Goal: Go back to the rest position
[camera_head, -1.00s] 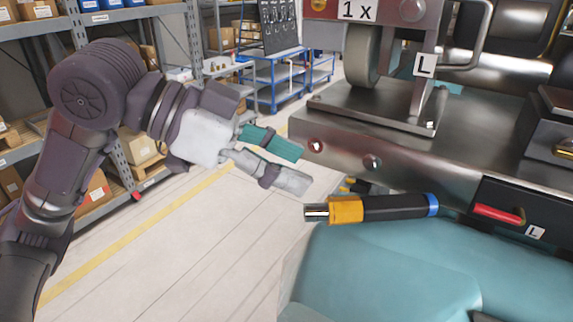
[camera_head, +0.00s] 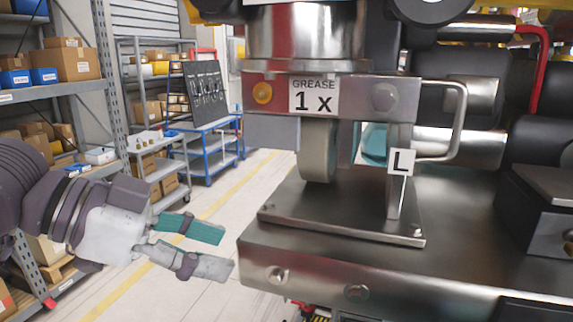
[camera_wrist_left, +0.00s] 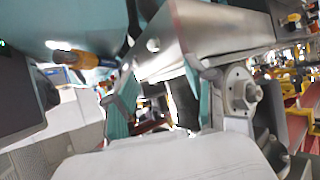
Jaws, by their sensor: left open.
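My left gripper (camera_head: 212,247) is at the lower left of the head view, with its arm coming in from the left edge. Its two fingers, one teal and one grey, stand apart with nothing between them. The fingertips are left of the steel machine block (camera_head: 330,258) and apart from it. In the left wrist view the fingers (camera_wrist_left: 160,100) are spread, with the steel block (camera_wrist_left: 200,40) beyond them. My right gripper is not in view.
The machine carries a roller (camera_head: 318,150), a "GREASE 1 x" sign (camera_head: 313,96) and an "L" label (camera_head: 400,162). Shelves with boxes (camera_head: 70,64) stand at the left. A blue cart (camera_head: 212,150) is at the back. The orange-and-black tool (camera_wrist_left: 85,58) shows in the left wrist view. Floor between is clear.

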